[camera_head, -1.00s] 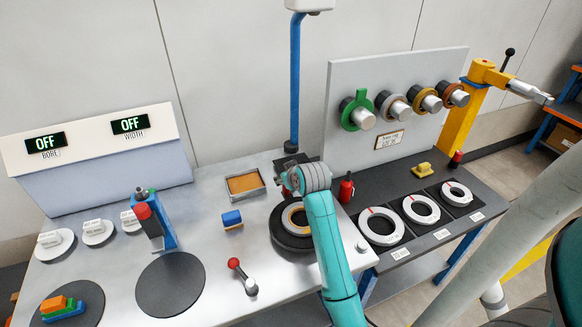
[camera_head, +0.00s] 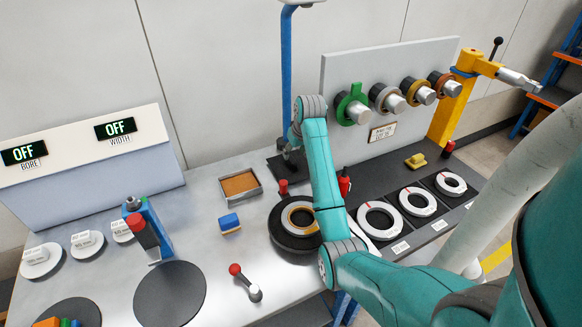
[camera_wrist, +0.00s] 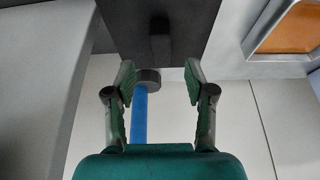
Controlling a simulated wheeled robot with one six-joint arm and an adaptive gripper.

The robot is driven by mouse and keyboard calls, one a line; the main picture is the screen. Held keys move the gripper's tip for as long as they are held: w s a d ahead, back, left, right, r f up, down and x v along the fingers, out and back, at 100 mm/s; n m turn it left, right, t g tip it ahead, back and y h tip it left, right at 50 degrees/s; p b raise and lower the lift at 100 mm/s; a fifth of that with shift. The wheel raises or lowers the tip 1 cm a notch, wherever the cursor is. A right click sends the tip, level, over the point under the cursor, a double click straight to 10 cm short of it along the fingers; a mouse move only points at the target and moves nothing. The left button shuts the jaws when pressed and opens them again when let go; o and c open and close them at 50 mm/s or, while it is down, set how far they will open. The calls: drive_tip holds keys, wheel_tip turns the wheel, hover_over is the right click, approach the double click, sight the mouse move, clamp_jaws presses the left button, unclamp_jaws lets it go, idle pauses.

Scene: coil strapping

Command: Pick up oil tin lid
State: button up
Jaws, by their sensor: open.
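A shallow rectangular metal tin (camera_head: 240,197) with an orange-brown inside or top sits on the grey bench. It also shows at the upper right of the wrist view (camera_wrist: 256,45).
A small red-topped item (camera_head: 283,189), a dark round stand with a ring (camera_head: 290,242) and a blue block (camera_head: 230,222) are nearby. A grey panel with pegs (camera_head: 340,75) stands at right.

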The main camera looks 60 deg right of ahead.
sight(292, 159)
drive_tip(key=shift+x, duration=3.05)
clamp_jaws()
